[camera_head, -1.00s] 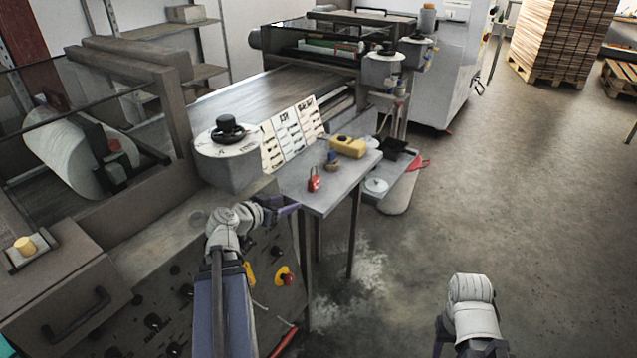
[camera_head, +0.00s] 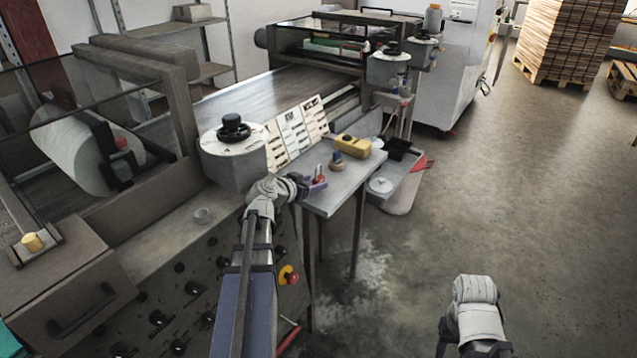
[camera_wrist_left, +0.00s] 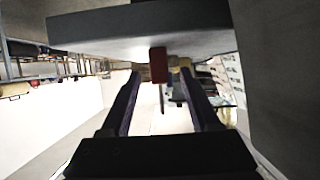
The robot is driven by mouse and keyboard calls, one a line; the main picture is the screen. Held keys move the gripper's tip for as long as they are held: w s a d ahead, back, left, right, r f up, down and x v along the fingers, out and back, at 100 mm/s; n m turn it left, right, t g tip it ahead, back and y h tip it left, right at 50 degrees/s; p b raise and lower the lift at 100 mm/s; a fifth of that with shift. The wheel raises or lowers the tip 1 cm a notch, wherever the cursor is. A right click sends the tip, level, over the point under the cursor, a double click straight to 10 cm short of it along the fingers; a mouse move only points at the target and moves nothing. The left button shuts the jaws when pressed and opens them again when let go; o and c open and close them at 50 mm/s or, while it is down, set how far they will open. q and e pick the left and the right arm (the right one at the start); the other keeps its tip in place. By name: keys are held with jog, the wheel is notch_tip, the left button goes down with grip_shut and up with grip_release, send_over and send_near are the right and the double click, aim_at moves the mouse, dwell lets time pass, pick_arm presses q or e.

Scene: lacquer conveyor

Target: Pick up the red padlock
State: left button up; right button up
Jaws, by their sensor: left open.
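The red padlock (camera_head: 320,173) sits on the near part of the small grey side table (camera_head: 345,188), partly hidden by my left gripper. My left gripper (camera_head: 314,184) is at the table's left edge, open, its purple finger just in front of the padlock. In the left wrist view, the padlock (camera_wrist_left: 158,65) shows between the tips of the two open fingers (camera_wrist_left: 160,72); I cannot tell whether they touch it. My right arm shows at the lower right in the head view, but its gripper is out of frame.
A brown-and-blue object (camera_head: 336,160) and a yellow block (camera_head: 353,145) stand behind the padlock. A label board (camera_head: 297,133) leans at the table's back left. A round dial housing (camera_head: 235,160) is left of the table.

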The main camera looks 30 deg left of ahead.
aim_at(323, 178)
pick_arm(q)
jog(key=shift+w, duration=0.35)
jog(key=b+x, duration=0.2)
jog(key=x, duration=0.3)
jog(key=shift+w+f, duration=0.1)
jog(key=shift+w, duration=0.15)
grip_shut()
